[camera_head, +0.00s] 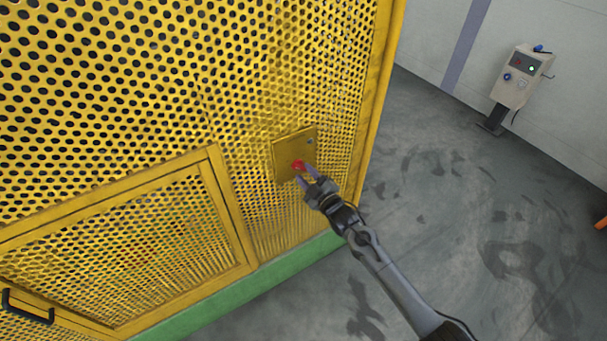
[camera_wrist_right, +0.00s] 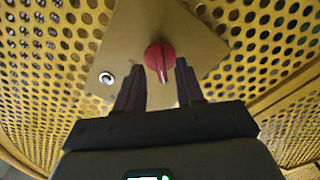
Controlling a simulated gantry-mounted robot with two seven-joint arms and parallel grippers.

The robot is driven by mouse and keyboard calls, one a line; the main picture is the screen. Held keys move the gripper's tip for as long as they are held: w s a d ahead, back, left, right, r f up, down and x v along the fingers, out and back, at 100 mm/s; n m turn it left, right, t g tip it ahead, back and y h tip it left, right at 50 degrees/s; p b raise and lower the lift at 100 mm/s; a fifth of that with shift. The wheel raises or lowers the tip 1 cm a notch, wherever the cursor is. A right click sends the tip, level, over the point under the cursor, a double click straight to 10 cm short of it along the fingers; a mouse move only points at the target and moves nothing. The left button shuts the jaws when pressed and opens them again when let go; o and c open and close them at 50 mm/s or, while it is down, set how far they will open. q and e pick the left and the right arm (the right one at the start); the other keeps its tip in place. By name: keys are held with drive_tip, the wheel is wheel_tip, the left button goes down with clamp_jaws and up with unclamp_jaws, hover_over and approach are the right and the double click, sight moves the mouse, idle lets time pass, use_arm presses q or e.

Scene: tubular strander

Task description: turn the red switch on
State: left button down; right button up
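The red switch (camera_head: 298,165) is a round knob with a raised grip on a yellow plate (camera_head: 283,150) fixed to the perforated yellow guard. In the right wrist view the red switch (camera_wrist_right: 159,58) sits just beyond and between the fingertips, its grip pointing down toward my gripper. My right gripper (camera_head: 307,176) is open, one finger on each side of the switch's lower part; it also shows in the right wrist view (camera_wrist_right: 158,75). I cannot tell whether the fingers touch the knob. My left gripper is not in view.
The perforated yellow guard (camera_head: 120,80) fills the left side, with a framed panel and a black handle (camera_head: 28,308) low down. A green base strip (camera_head: 235,298) runs below. A grey control box (camera_head: 522,77) stands at the back right. The grey floor between is clear.

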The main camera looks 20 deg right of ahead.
drive_tip(key=shift+x, duration=0.95)
drive_tip(key=shift+c, duration=0.3)
clamp_jaws()
